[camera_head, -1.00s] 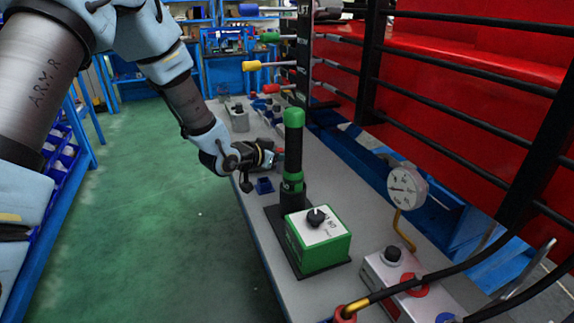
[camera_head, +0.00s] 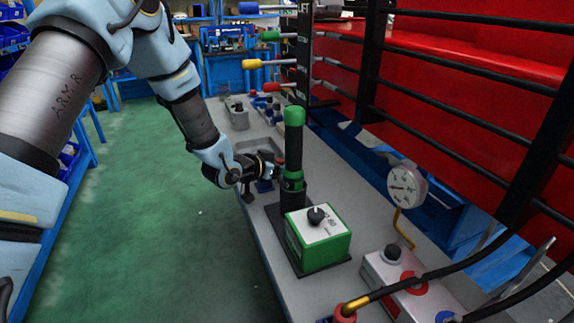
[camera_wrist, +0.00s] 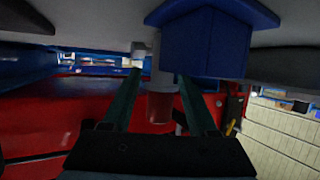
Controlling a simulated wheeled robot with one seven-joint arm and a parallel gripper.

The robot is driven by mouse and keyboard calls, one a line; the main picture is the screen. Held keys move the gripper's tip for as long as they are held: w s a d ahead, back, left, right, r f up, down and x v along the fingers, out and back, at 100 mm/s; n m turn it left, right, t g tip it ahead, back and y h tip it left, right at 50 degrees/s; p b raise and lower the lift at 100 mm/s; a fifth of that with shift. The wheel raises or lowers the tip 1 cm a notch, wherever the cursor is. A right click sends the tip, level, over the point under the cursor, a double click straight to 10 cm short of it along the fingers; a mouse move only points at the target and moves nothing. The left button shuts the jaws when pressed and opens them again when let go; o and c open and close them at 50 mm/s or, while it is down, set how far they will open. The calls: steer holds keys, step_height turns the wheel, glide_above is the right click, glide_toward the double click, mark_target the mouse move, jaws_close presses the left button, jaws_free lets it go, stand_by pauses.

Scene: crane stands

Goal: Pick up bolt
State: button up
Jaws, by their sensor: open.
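The bolt (camera_wrist: 160,101) appears to be the light grey cylinder with a reddish end in the wrist view, in front of or beside a blue block (camera_wrist: 222,42). That view looks upside down, with the bench surface at the top. My gripper (camera_wrist: 160,76) is open, with one dark green finger on each side of the cylinder; contact is not visible. In the head view my gripper (camera_head: 272,170) is low over the bench, left of the green-topped black post.
The black post with green cap (camera_head: 293,150) stands close to the right of my gripper. A green box with a dial (camera_head: 322,246), a pressure gauge (camera_head: 405,187) and a grey button box (camera_head: 385,268) are nearer on the bench (camera_head: 275,285). Black rails stand along the right.

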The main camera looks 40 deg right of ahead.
steer(key=shift+r, duration=0.3)
steer(key=b+v, duration=0.1)
steer(key=v, duration=1.1)
steer(key=shift+f, duration=0.1)
